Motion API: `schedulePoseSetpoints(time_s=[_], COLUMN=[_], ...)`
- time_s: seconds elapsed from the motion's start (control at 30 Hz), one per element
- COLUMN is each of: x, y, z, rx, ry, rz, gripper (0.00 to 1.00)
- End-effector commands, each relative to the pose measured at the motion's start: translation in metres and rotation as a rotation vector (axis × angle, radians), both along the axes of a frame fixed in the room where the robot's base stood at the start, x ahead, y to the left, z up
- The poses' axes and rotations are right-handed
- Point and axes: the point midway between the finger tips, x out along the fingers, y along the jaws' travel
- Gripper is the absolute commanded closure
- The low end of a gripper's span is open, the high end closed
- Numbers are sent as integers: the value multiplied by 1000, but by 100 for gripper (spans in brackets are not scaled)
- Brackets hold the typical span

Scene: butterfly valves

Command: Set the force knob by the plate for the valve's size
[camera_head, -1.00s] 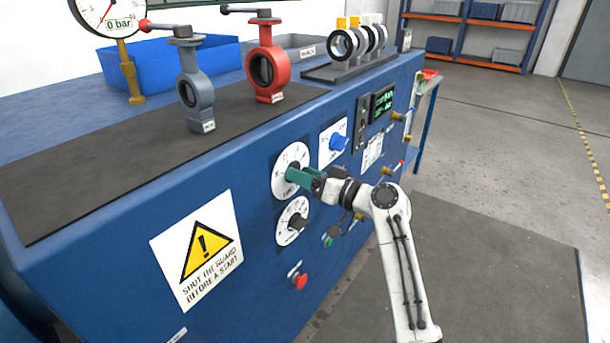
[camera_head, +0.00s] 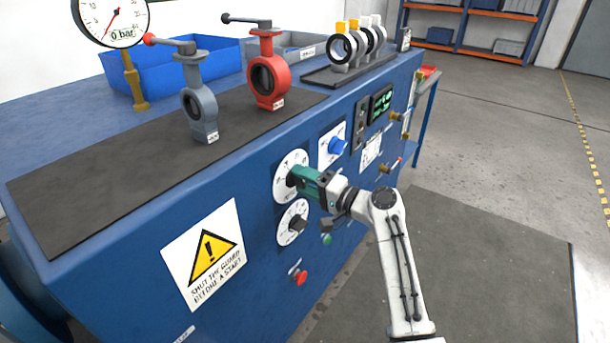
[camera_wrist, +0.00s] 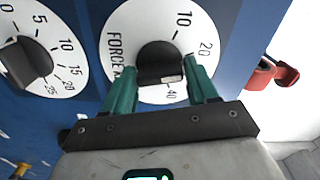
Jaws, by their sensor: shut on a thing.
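The force knob (camera_wrist: 158,64) is a dark knob on a round white dial (camera_wrist: 126,32) marked FORCE, with 10, 20 and 40 legible in the wrist view. My gripper (camera_wrist: 162,82) has green fingers on both sides of the knob and is shut on it. In the head view my gripper (camera_head: 298,178) covers most of the knob, in front of the upper dial (camera_head: 284,166). A grey valve (camera_head: 199,100) and a red valve (camera_head: 265,77) stand on the bench mat, each with a small tag too small to read. The plate (camera_head: 371,152) on the panel is also unreadable.
A second dial (camera_head: 293,222) with a dark knob is below the force dial; its 0 to 25 scale shows in the wrist view. A blue knob (camera_head: 338,145), a red button (camera_head: 300,277) and brass fittings (camera_head: 385,169) also protrude from the panel. Floor at right is clear.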

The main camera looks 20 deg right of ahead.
Motion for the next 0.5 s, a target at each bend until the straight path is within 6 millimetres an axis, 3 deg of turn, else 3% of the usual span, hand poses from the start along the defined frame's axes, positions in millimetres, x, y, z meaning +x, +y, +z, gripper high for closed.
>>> schedulePoseSetpoints(time_s=[0.5], x=[0], y=[-1], z=[0], rx=[363], ry=[266], rz=[-4], gripper=[72])
